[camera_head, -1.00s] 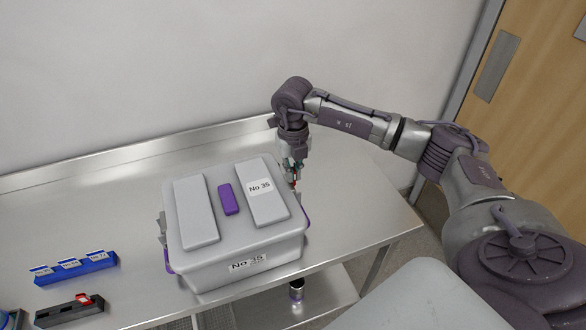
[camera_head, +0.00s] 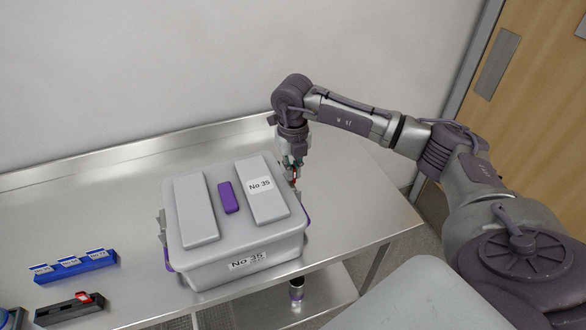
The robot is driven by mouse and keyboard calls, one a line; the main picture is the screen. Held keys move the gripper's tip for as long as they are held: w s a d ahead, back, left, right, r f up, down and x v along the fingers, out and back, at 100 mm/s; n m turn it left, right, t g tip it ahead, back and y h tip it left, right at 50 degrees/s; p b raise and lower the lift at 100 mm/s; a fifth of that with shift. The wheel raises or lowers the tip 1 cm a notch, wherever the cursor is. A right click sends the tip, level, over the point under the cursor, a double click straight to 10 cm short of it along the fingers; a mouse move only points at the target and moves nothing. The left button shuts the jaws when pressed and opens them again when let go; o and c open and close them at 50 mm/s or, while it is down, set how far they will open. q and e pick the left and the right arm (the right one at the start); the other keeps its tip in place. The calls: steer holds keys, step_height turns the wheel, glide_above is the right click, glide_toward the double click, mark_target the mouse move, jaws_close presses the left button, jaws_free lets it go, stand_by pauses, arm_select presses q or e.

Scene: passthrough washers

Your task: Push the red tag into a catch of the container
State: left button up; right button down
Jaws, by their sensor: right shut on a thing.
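The container (camera_head: 232,247) is a light grey lidded box labelled "No 35", standing on the steel table. Its lid has two raised grey bars and a purple block (camera_head: 229,197). A purple catch (camera_head: 307,217) shows at its right side, and part of another (camera_head: 168,260) shows at its left side. My right gripper (camera_head: 294,182) points down beside the lid's right edge. It is shut on a small red tag (camera_head: 293,180), mostly hidden by the fingers. I cannot tell whether the tag touches the catch. My left gripper is not in view.
A blue rack (camera_head: 76,267) with several white-labelled tags lies at the left. A black rack (camera_head: 62,311) with another red tag (camera_head: 84,298) lies in front of it. The steel table (camera_head: 120,195) is clear behind the container. A wall stands behind.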

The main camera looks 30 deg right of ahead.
steer(key=shift+f, duration=0.2)
steer(key=shift+f+b, duration=0.55)
steer(key=shift+b, duration=0.05)
steer(key=shift+s, duration=0.1)
steer(key=shift+f, duration=0.2)
steer(key=shift+s, duration=0.1)
steer(key=c, duration=1.2)
jaws_free()
steer(key=shift+o, duration=0.3)
steer(key=shift+r, duration=0.1)
